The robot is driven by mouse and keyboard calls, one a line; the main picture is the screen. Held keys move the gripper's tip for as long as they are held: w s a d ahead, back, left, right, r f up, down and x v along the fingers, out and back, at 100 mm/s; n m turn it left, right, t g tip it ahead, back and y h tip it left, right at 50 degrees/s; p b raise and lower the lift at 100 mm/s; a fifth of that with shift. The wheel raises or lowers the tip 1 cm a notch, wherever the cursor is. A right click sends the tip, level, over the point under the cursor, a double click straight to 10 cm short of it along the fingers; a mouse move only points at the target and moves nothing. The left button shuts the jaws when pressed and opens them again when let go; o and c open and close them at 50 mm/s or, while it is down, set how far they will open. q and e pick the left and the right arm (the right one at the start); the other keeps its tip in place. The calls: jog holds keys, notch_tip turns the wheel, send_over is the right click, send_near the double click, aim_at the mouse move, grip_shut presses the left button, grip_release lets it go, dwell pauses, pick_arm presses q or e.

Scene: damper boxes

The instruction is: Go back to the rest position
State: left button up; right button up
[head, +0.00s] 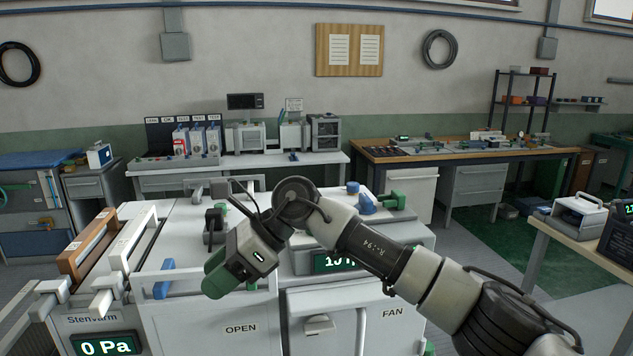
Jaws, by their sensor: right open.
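My right arm comes in from the lower right and reaches across the front of a white damper box (205,324). My right gripper (214,280) is at the arm's left end, tilted down and to the left, in front of the box. It is open, and I see nothing held in it. The box has "OPEN" and "FAN" labels, a blue handle (164,278) on its left part, and a green display partly hidden by my arm. My left gripper is not in view.
At the lower left stands a Stenvarm unit with a "0 Pa" display (106,345) and brown and white bars on top. A white bench (320,158) and a wooden workbench (400,156) stand behind. A side table (545,222) with devices is at right. Green floor lies between.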

jog(key=s+a+m+y, duration=0.3)
jog(key=m+y, duration=0.1)
jog(key=y, duration=0.3)
jog(key=w+d+f+m+t+h, duration=0.3)
jog(key=d+m+t, duration=0.65)
jog(key=m, duration=0.75)
jog(key=w+d+f+m+t+h, duration=0.35)
jog(key=d+m+t, duration=0.35)
jog(key=m+t, duration=0.75)
jog(key=s+d+f+m+g+h, duration=0.3)
jog(key=d+f+m+h, duration=0.1)
jog(key=d+f+m, duration=0.25)
jog(key=s+d+f+m+g+h, duration=0.2)
jog(key=s+d+f+m+h, duration=0.3)
jog(key=f, duration=0.3)
jog(key=s+d+f+m+g+h, duration=0.1)
jog(key=s+d+f+m+g, duration=0.4)
jog(key=s, duration=0.6)
jog(key=s+d+f+m+g, duration=0.2)
jog(key=s+d+f+g, duration=0.45)
jog(key=s, duration=0.55)
notch_tip(320, 180, down, 26)
jog(key=a+g, duration=0.1)
jog(key=g, duration=0.1)
jog(key=s+d+f, duration=0.2)
jog(key=s+f, duration=1.3)
jog(key=s, duration=0.1)
jog(key=shift+s+d+f+g, duration=0.25)
jog(key=shift+d+f+g, duration=0.1)
jog(key=shift+f+g, duration=0.1)
